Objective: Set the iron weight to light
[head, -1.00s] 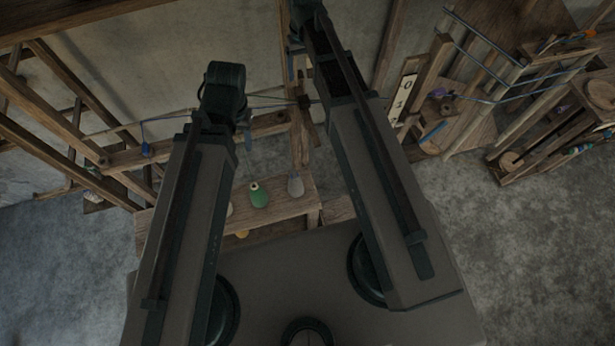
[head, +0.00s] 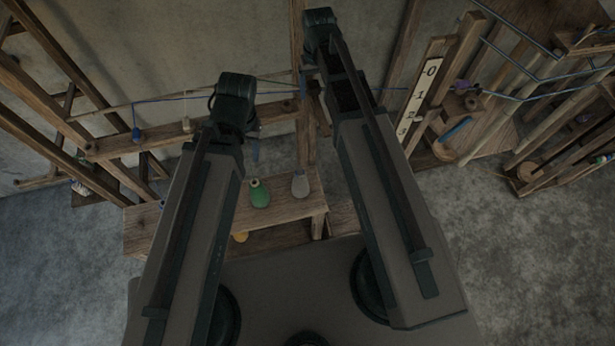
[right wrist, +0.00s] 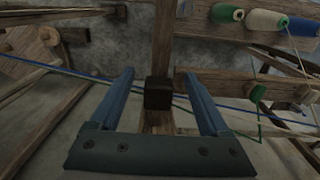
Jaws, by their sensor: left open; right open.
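The iron weight (right wrist: 158,93) shows in the right wrist view as a dark block on a wooden bar. My right gripper (right wrist: 158,74) is open there, with one blue finger on each side of the block and a gap on both sides. In the head view my right arm hides the gripper and I cannot make out the weight. A pale strip marked 0 to 3 (head: 423,97) runs along a slanted post at the right; whether it belongs to the weight I cannot tell. My left gripper (head: 255,148) shows only as a small blue part behind its arm.
A wooden bench (head: 318,202) with a green cone (head: 260,193) and a grey cone (head: 300,184) stands between my arms. Blue cords and a wooden rack (head: 530,170) are at the right. In the right wrist view, cords pass behind the block and spools (right wrist: 268,20) sit upper right.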

